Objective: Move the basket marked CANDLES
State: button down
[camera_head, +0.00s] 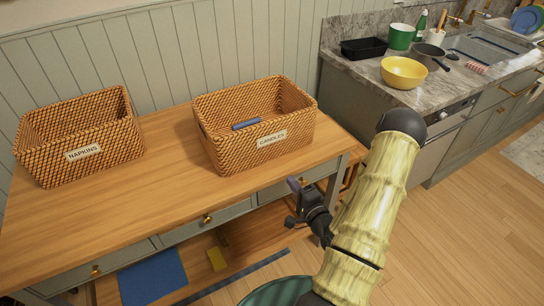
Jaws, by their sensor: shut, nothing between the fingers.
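The basket marked CANDLES (235,151) is an open rectangular rattan basket. It sits on the right part of the wooden tabletop, with its white label facing me. A small blue item lies inside it. A similar basket marked NAPKINS (110,160) sits at the left of the same table. My gripper (293,184) is shut and empty. It appears in front of the table's front edge, below and to the right of the CANDLES basket, and apart from it. My arm hides part of the floor and the counter front.
The wooden table (165,190) has free room between the baskets and along its front. Its drawers have protruding knobs, and a blue item (152,278) lies below them. At right, a marble counter (440,92) holds a yellow bowl (403,75), a black tray and pots.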

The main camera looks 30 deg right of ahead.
aim_at(267, 150)
jog(key=w+p, duration=0.2)
jog(key=w, duration=1.1)
jog(key=shift+w+a+p, duration=0.15)
jog(key=shift+w+p, duration=0.15)
jog(key=shift+w, duration=0.05)
